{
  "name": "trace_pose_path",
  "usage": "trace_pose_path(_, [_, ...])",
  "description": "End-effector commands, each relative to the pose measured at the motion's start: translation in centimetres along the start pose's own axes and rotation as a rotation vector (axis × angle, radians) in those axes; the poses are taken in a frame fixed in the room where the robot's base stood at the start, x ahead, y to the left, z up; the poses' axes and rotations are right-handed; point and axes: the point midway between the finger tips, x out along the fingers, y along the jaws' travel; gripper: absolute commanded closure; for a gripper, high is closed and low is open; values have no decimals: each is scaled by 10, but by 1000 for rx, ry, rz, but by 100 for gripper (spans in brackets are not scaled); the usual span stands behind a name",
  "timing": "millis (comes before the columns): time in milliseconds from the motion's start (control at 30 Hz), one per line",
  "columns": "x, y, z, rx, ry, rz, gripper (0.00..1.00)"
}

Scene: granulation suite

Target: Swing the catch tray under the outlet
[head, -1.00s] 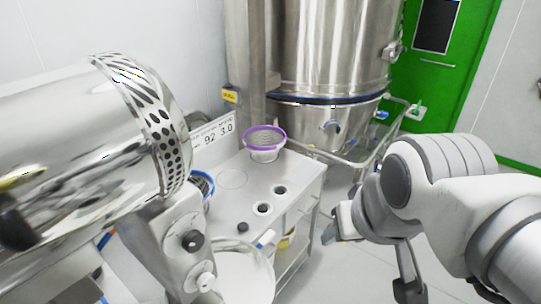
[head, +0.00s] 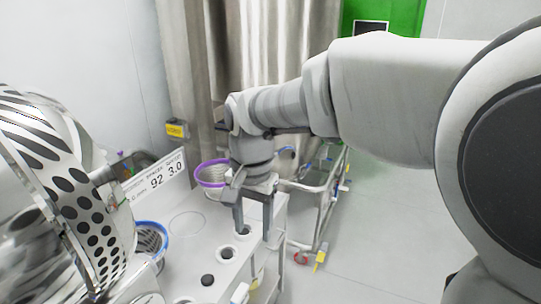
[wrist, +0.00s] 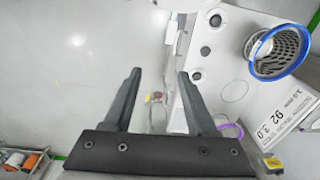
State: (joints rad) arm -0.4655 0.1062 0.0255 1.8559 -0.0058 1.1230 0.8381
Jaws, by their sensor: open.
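My gripper (head: 253,222) is open and empty, pointing down above the right part of the steel bench (head: 195,250). In the wrist view my gripper (wrist: 159,75) has its fingers spread, with pale floor and the bench edge beyond them. I cannot clearly make out the catch tray. A small white handle-like part (head: 240,293) at the bottom edge of the head view may belong to it; it is below and apart from my fingers. The outlet cannot be made out; the perforated steel drum (head: 70,190) stands at the left, cut off by the frame.
A blue-rimmed sieve (head: 150,238) and a purple-rimmed sieve (head: 211,173) stand by the sign (head: 160,178) reading 92 and 3.0. A black knob (head: 207,280) and round holes are on the bench. A wheeled steel frame (head: 320,205) stands behind. Floor at right is clear.

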Motion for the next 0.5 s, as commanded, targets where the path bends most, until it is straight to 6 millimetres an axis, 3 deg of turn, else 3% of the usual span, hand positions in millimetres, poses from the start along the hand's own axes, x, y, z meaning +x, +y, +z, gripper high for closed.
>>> trace_pose_path(33, [11,-12,2,8,-14,14,43])
trace_pose_path(200, [25,-31,6,40,-36,38,43])
trace_pose_path(367, [37,-34,7,49,-41,44,43])
trace_pose_path(500, [61,-32,8,49,-42,46,43])
